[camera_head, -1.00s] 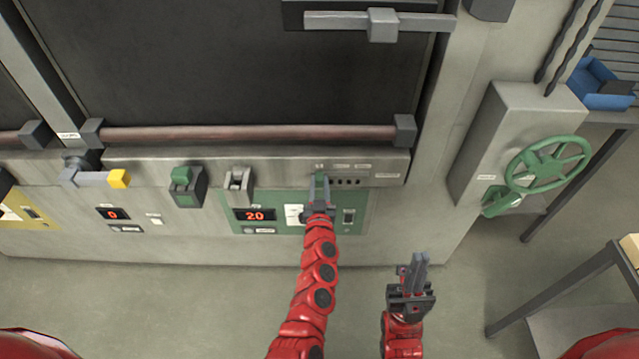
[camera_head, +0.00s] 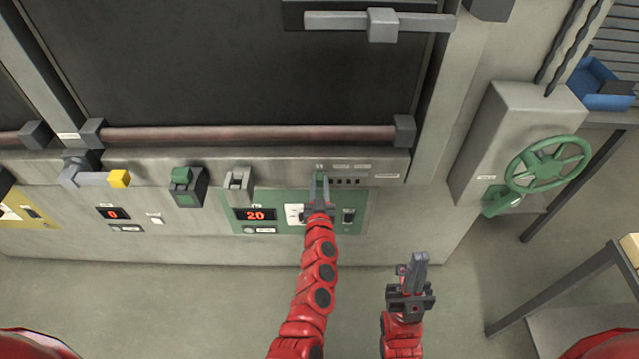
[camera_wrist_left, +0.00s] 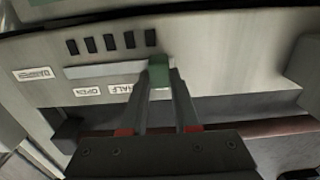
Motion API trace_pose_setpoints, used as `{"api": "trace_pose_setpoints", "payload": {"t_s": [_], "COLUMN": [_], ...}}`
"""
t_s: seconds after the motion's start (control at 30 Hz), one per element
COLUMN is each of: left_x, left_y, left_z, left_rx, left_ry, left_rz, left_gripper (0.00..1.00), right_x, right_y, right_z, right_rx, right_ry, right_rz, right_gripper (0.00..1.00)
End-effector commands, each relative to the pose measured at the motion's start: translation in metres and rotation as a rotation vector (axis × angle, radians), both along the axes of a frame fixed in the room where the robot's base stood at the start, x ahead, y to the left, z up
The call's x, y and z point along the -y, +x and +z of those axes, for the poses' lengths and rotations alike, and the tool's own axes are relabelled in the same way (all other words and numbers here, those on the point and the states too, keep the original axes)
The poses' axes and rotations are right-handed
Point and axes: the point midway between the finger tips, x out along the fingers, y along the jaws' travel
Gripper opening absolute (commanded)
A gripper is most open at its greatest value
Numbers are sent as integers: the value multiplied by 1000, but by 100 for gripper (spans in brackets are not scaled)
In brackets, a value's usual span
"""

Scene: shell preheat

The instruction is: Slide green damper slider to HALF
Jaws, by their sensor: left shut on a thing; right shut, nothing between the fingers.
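The green damper slider (camera_wrist_left: 158,72) sits at the right end of its slot (camera_wrist_left: 100,71) in the left wrist view. It is to the right of the HALF label (camera_wrist_left: 126,88), with the OPEN label (camera_wrist_left: 87,91) further left. In the head view the slider (camera_head: 319,176) is at the left end of the row of labels. My left gripper (camera_head: 319,186) is shut on it; its two fingers also show in the left wrist view (camera_wrist_left: 162,94). My right gripper (camera_head: 420,258) is shut and empty, in front of the furnace and apart from it.
A green panel with a display reading 20 (camera_head: 255,215) is below the slider. A green-capped switch (camera_head: 181,178) and a grey one (camera_head: 238,183) are to the left. A green handwheel (camera_head: 548,165) is at the right. The floor below is clear.

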Motion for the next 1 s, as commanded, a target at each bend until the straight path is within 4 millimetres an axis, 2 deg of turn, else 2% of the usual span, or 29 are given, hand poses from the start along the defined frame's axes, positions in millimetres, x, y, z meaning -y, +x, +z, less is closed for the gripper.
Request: {"api": "trace_pose_setpoints", "payload": {"t_s": [0.27, 0.5, 0.63, 1.0], "left_x": [5, 43, 56, 61], "left_y": [0, 1, 0, 0], "left_z": [0, 0, -2, -1], "left_rx": [-2, -6, -7, -1], "left_ry": [-1, -1, 0, 0], "left_rz": [1, -5, -5, -1], "left_gripper": [0, 0, 0, 0], "right_x": [0, 0, 0, 0], "right_y": [0, 0, 0, 0], "right_z": [3, 13, 15, 16], "right_rx": [0, 0, 0, 0], "right_ry": [0, 0, 0, 0], "right_rz": [0, 0, 0, 0], "right_gripper": [0, 0, 0, 0]}}
